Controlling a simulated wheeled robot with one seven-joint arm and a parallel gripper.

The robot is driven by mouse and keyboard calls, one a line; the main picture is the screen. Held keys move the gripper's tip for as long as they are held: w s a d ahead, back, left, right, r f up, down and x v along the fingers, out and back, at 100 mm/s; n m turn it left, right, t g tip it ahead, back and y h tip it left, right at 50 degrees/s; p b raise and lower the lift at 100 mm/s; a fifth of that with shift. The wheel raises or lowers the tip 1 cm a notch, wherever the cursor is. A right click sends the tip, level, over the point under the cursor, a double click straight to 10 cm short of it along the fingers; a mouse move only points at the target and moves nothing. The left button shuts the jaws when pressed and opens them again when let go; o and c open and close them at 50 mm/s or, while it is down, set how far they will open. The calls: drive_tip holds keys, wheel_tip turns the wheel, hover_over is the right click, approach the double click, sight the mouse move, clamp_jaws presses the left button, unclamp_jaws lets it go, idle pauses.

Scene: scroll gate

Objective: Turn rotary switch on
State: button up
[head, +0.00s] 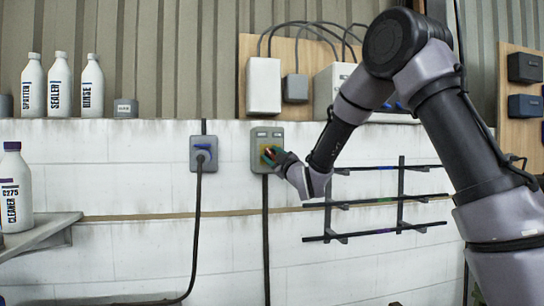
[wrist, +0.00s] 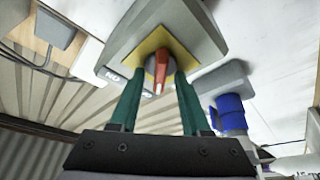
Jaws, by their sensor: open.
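The rotary switch is a grey-beige box (head: 257,137) on the white block wall, left of centre to my gripper's reach in the head view. In the wrist view its red knob (wrist: 161,70) sits on a yellow square plate (wrist: 152,44) on the grey box (wrist: 196,22). My gripper (wrist: 155,85) has two green fingers, one on each side of the red knob. They stand apart; whether either touches the knob I cannot tell. In the head view my gripper (head: 276,157) is at the front of the switch box and hides most of the knob.
A black rack (head: 400,200) is at right. Bottles (head: 92,88) stand on the ledge. A shelf (head: 40,232) juts out at left.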

drive_tip(key=shift+c, duration=0.4)
clamp_jaws()
drive_tip(key=shift+m, duration=0.5)
drive_tip(key=m+t, duration=0.1)
drive_tip(key=m, duration=0.1)
drive_tip(key=m+h, duration=0.1)
drive_tip(key=shift+m+t+h, duration=0.3)
drive_tip(key=shift+m+t, duration=0.1)
drive_tip(key=m+h, duration=0.1)
drive_tip(key=m, duration=0.2)
drive_tip(key=m+t+h, duration=0.1)
drive_tip(key=m+h, duration=0.1)
drive_tip(key=m, duration=0.1)
drive_tip(key=shift+m, duration=0.4)
drive_tip(key=m+h, duration=0.1)
drive_tip(key=m, duration=0.2)
drive_tip(key=m+h, duration=0.2)
drive_tip(key=m, duration=0.1)
drive_tip(key=shift+t+h, duration=0.3)
drive_tip(key=shift+t, duration=0.1)
drive_tip(key=shift+m+g+h, duration=0.3)
drive_tip(key=shift+m+h, duration=0.7)
drive_tip(key=shift+m, duration=1.7)
